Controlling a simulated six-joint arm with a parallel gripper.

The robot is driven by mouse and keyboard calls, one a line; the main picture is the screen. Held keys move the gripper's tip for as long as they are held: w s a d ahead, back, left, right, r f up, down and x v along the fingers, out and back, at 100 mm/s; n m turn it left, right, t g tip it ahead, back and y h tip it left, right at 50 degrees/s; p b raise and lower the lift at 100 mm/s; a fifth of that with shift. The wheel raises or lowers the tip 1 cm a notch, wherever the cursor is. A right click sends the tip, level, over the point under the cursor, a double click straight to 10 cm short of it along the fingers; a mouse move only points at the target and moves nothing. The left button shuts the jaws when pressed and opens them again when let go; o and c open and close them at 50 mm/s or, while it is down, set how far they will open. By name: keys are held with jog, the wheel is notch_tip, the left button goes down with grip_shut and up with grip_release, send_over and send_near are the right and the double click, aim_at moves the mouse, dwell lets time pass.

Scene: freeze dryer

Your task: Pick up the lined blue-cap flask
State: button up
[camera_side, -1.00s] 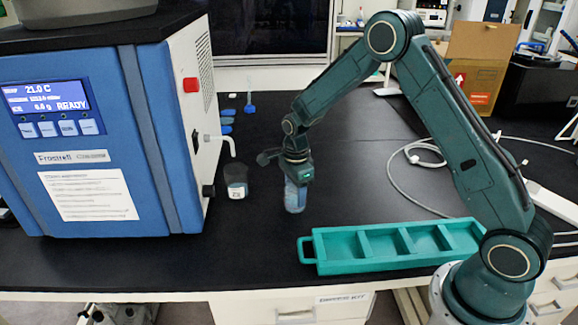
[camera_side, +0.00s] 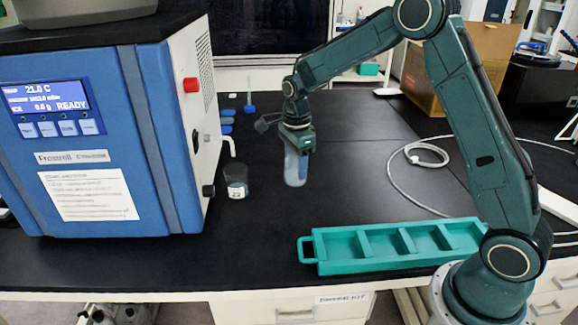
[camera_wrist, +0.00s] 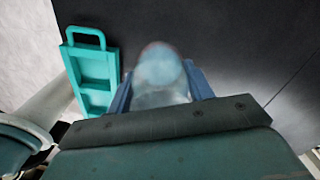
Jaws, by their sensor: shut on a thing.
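My gripper (camera_side: 296,143) is shut on a translucent, pale blue-grey flask (camera_side: 295,169) that hangs below it, nearly upright. The flask appears to be clear of the black bench, though its exact height is hard to tell. In the wrist view, the flask (camera_wrist: 162,75) sits between the two blue fingers of my gripper (camera_wrist: 160,88), with its rounded end pointing away. Its cap and any lines on it are hidden by the gripper or too blurred to make out.
A teal compartment tray (camera_side: 318,246) lies at the front right, apparently empty. A small dark beaker with a white label (camera_side: 236,180) stands left of the flask, beside the blue freeze dryer (camera_side: 85,140). A white cable (camera_side: 425,153) coils at right.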

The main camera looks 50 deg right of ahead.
notch_tip(320, 180, up, 8)
jog(key=shift+r, duration=0.2)
dwell(0.6)
jog(key=shift+r, duration=0.15)
jog(key=shift+s, duration=0.15)
dwell(0.7)
